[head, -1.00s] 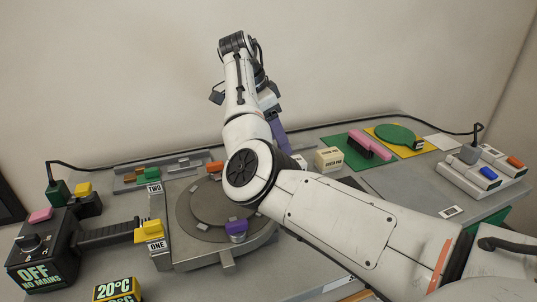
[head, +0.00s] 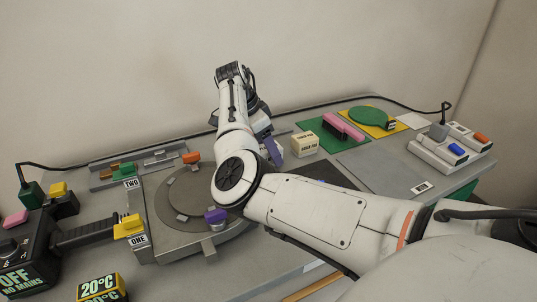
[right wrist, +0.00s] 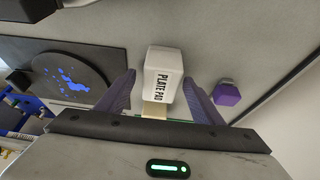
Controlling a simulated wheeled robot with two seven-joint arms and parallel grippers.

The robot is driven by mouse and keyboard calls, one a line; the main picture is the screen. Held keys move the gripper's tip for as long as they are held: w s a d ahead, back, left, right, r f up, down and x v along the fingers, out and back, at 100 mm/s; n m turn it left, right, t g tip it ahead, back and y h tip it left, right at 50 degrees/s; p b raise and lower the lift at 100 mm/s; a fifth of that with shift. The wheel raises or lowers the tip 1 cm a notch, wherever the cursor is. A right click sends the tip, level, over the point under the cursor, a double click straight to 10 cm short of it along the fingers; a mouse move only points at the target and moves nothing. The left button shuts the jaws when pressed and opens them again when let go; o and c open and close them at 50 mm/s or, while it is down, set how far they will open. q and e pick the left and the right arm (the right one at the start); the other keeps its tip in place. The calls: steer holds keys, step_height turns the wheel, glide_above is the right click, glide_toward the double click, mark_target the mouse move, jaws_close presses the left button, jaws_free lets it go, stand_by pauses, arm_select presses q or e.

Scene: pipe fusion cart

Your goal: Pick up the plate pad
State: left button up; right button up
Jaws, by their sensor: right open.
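The plate pad (right wrist: 162,75) is a white block with black "PLATE PAD" lettering and a tan part at its near end. In the right wrist view it stands between the two purple fingers of my right gripper (right wrist: 160,78), with a visible gap on each side. The gripper is open and does not hold it. In the head view my right gripper (head: 273,150) reaches down just left of a cream block (head: 305,144). My left gripper is not in view.
A purple piece (right wrist: 226,93) lies right of the fingers in the wrist view, and a dark round plate (right wrist: 72,78) is at left. In the head view a pink brush (head: 343,127) and a green disc (head: 366,117) lie right of the cream block. A bare grey panel (head: 385,168) is nearer.

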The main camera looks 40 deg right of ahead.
steer(key=c, duration=0.9)
steer(key=shift+c, duration=1.1)
steer(key=shift+r, duration=0.1)
step_height(320, 180, up, 28)
steer(key=p, duration=0.2)
